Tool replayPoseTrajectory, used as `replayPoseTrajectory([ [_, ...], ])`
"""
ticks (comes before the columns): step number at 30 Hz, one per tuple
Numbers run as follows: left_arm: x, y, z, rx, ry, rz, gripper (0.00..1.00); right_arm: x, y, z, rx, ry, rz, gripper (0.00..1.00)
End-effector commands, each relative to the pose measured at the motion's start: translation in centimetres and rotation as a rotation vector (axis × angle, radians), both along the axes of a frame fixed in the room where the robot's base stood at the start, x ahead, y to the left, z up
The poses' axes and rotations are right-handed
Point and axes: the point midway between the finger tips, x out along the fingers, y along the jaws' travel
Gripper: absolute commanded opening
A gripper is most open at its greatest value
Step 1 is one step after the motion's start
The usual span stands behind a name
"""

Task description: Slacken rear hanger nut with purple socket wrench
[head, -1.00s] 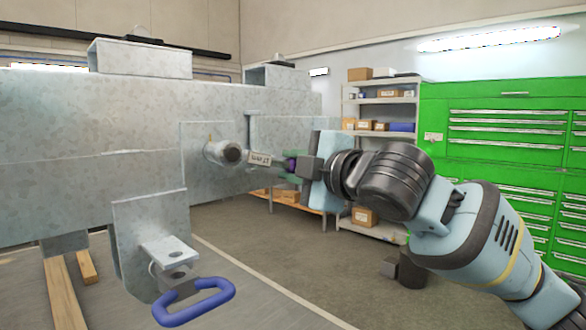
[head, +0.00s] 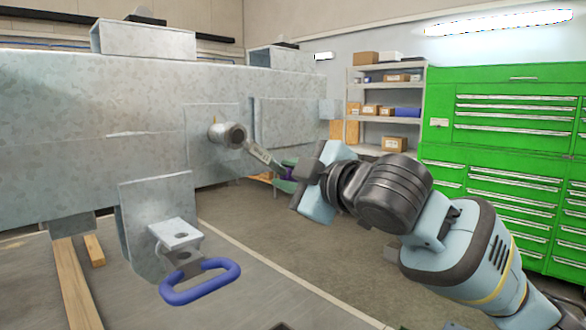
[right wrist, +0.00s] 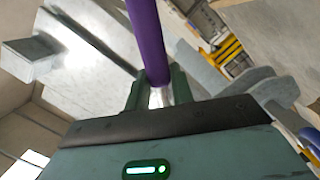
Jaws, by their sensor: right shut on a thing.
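The grey galvanized trailer frame (head: 80,110) fills the left of the head view. A round metal socket end (head: 227,134) sits against a plate on its side; the rear hanger nut cannot be made out behind it. The wrench's labelled metal bar (head: 262,156) slopes down right from there to my right gripper (head: 285,180). That gripper is shut on the wrench, with a little purple showing at its fingers. In the right wrist view the purple handle (right wrist: 148,35) and a bright metal part (right wrist: 160,96) lie between the fingers. My left gripper is out of view.
A bracket (head: 158,215) with a blue loop handle (head: 200,284) hangs low at the front of the frame. Wooden beams (head: 75,285) lie at lower left. A green drawer cabinet (head: 510,110) and shelves with boxes (head: 385,120) stand behind. The middle floor is clear.

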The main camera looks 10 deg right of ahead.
Motion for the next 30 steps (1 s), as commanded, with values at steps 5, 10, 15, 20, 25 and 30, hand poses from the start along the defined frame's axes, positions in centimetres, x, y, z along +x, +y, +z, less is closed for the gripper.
replayPoseTrajectory([
  [5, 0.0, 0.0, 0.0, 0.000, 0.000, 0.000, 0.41, -0.4, 0.5, -0.8, 0.070, 0.048, 0.002, 0.00],
  [10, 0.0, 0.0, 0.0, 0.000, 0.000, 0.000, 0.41, -0.6, 0.8, -1.0, 0.093, 0.065, 0.002, 0.00],
  [15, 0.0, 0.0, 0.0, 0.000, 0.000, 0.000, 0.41, -1.1, 1.5, -2.0, 0.181, 0.128, 0.003, 0.00],
  [20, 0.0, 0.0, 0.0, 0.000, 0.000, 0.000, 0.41, -1.2, 1.6, -2.1, 0.198, 0.140, 0.000, 0.00],
  [25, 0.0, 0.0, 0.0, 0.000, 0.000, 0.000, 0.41, -1.8, 2.5, -2.8, 0.268, 0.192, 0.006, 0.00],
  [30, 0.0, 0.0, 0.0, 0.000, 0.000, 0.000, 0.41, -2.1, 2.9, -3.2, 0.323, 0.229, 0.002, 0.00],
])
